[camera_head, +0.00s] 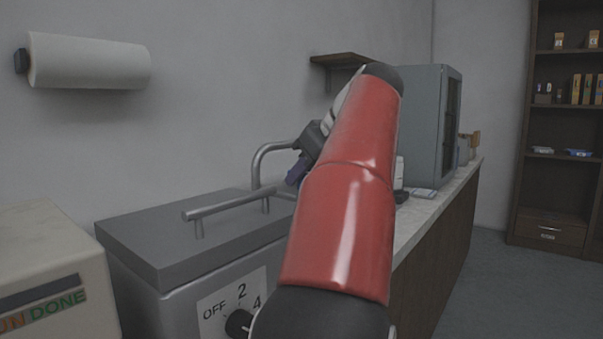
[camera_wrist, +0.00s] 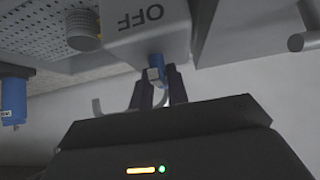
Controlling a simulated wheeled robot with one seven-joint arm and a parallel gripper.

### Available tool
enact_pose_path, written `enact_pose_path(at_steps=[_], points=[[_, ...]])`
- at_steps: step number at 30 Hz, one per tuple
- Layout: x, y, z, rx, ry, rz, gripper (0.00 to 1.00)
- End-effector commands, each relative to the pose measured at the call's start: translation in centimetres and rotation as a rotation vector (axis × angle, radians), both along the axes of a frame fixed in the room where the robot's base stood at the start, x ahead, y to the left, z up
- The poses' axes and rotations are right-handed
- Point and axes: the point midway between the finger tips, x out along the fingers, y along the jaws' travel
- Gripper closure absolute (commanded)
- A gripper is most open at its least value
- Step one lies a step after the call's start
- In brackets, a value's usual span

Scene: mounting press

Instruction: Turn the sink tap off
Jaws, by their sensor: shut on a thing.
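The tap's grey curved spout (camera_head: 264,158) rises behind the steel lid in the head view. My gripper (camera_head: 297,173) is just right of the spout, pointing down and partly hidden by my red arm. In the wrist view my gripper (camera_wrist: 160,76) has its two dark fingers closed around a small blue and grey piece (camera_wrist: 155,63), which looks like the tap handle. A grey panel (camera_wrist: 178,37) marked OFF, upside down, is right behind it. The sink basin is not clearly visible.
A steel unit with a lid handle (camera_head: 230,204) and a dial (camera_head: 238,323) stands in front. A paper roll (camera_head: 90,62) is on the wall. A grey cabinet (camera_head: 425,120) stands on the counter (camera_head: 447,197). A blue cylinder (camera_wrist: 14,100) is at left in the wrist view.

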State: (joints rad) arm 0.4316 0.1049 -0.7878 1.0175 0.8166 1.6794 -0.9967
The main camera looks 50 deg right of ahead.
Motion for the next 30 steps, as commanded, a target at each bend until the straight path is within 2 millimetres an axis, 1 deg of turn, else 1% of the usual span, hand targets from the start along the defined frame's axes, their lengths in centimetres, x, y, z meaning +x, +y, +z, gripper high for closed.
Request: enact_pose_path(at_steps=[6,18,19,23,24,30], points=[[0.0,-0.05,-0.11,0.001,0.003,0.037,1.0],[0.01,-0.01,-0.13,0.002,0.004,0.043,1.0],[0.01,-0.01,-0.13,0.002,0.004,0.043,0.81],[0.01,-0.01,-0.12,0.002,0.003,0.043,0.64],[0.01,-0.01,-0.11,0.001,0.003,0.042,0.62],[0.01,0.0,-0.06,0.001,0.002,0.042,0.62]])
